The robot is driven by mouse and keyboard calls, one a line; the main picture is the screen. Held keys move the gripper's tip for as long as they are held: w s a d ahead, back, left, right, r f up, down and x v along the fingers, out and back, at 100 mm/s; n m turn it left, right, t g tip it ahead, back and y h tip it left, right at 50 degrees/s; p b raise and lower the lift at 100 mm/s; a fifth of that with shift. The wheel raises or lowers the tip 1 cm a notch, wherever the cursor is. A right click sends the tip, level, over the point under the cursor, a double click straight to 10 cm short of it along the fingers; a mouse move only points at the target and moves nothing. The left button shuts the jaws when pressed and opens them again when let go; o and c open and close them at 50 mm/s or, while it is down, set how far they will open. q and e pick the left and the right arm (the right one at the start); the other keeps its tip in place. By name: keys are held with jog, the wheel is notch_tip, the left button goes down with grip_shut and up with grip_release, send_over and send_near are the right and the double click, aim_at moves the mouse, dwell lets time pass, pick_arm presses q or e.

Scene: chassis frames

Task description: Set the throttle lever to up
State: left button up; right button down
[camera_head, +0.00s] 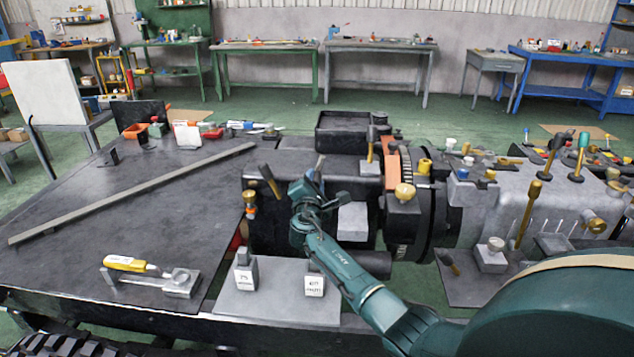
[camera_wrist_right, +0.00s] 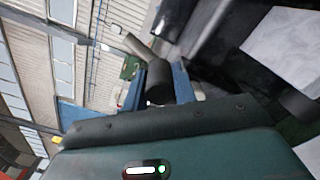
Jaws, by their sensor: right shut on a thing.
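My right gripper (camera_head: 312,184) reaches in from the lower right, above the black housing left of the orange-ringed drum. In the right wrist view its blue fingers (camera_wrist_right: 160,88) are shut around a dark, round lever (camera_wrist_right: 158,82). A paler grey shaft extends from it toward the upper left. In the head view a short grey lever end (camera_head: 319,164) sticks up at the fingertips, slightly tilted right. I take the gripped lever to be the throttle lever, but no readable label confirms this. The gripper hides its base. My left gripper is not in view.
Another dark lever (camera_head: 268,178) leans left beside the gripper. Two small labelled blocks (camera_head: 244,278) stand on a grey plate in front; their text is too small to read. A yellow-handled lever (camera_head: 125,263) lies at left. The dark bench top is mostly free at left.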

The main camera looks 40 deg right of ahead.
jog(key=shift+r, duration=0.15)
jog(key=c, duration=1.1)
grip_release()
jog(key=v, duration=1.3)
jog(key=s+a+f+m+y, duration=0.1)
jog(key=s+a+f+y, duration=0.2)
jog(key=f, duration=0.2)
jog(key=s+a+f+m+y, duration=0.1)
jog(key=s+a+f+y, duration=0.1)
jog(key=f, duration=0.4)
jog(key=s+a+f+m+g+y, duration=0.1)
jog(key=s+a+f+m+y, duration=0.2)
jog(key=s, duration=0.4)
jog(key=s+a+f+m+g+y, duration=0.1)
jog(key=s+a+f+m+y, duration=0.1)
jog(key=s+a+m, duration=0.3)
jog(key=s+a+f+m+g+y, duration=0.1)
jog(key=s+a+f+m+y, duration=0.2)
jog(key=s+a, duration=0.4)
jog(key=shift+s+a+f+m+y, duration=0.1)
jog(key=shift+s+f+m+y, duration=0.05)
jog(key=shift+s+m+y, duration=0.35)
jog(key=shift+s+f+m+y, duration=0.2)
jog(key=shift+s+m+y, duration=0.1)
jog(key=shift+s+y, duration=0.25)
